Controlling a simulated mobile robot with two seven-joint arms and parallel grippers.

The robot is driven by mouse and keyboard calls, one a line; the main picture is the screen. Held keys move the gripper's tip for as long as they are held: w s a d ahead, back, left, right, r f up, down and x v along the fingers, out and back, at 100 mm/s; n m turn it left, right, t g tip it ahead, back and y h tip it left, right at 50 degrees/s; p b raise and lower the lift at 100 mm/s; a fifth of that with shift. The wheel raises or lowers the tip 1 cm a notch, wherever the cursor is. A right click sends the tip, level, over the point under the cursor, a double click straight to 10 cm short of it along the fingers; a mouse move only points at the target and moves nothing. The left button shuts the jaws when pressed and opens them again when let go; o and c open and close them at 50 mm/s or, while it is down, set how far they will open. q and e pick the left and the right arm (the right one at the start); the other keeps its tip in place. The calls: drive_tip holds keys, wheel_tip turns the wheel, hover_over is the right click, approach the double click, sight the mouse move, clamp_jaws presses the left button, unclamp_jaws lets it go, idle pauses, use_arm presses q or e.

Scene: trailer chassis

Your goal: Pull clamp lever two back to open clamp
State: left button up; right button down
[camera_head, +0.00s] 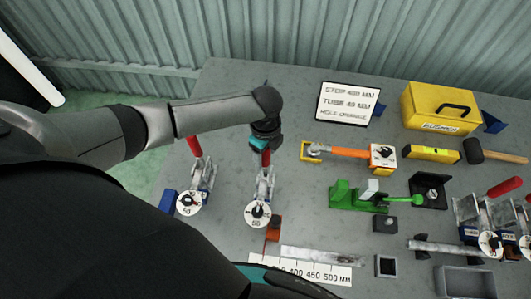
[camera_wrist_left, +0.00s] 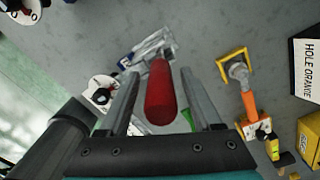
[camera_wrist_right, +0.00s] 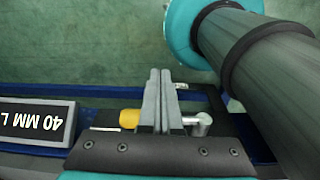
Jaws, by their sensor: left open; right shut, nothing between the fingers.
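Two toggle clamps with red levers stand at the left of the bench in the head view. The clamp with the round dial (camera_head: 257,213), second from the left, has its red lever (camera_head: 266,158) standing up. My left gripper (camera_head: 264,143) is over this lever, pointing down. In the left wrist view the red lever (camera_wrist_left: 160,95) lies between the open fingers of the left gripper (camera_wrist_left: 160,75), with gaps on both sides. Its metal linkage (camera_wrist_left: 150,48) shows beyond. My right gripper (camera_wrist_right: 160,75) is shut and empty, away from the clamps.
The neighbouring clamp (camera_head: 190,201) stands close on the left, its red lever (camera_head: 194,146) also up. To the right are an orange-handled tool (camera_head: 345,152), a green fixture (camera_head: 357,196) and a yellow toolbox (camera_head: 438,107). A blue rail (camera_wrist_right: 90,92) lies near my right gripper.

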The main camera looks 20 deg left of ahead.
use_arm(q)
clamp_jaws()
idle(0.6)
idle(0.9)
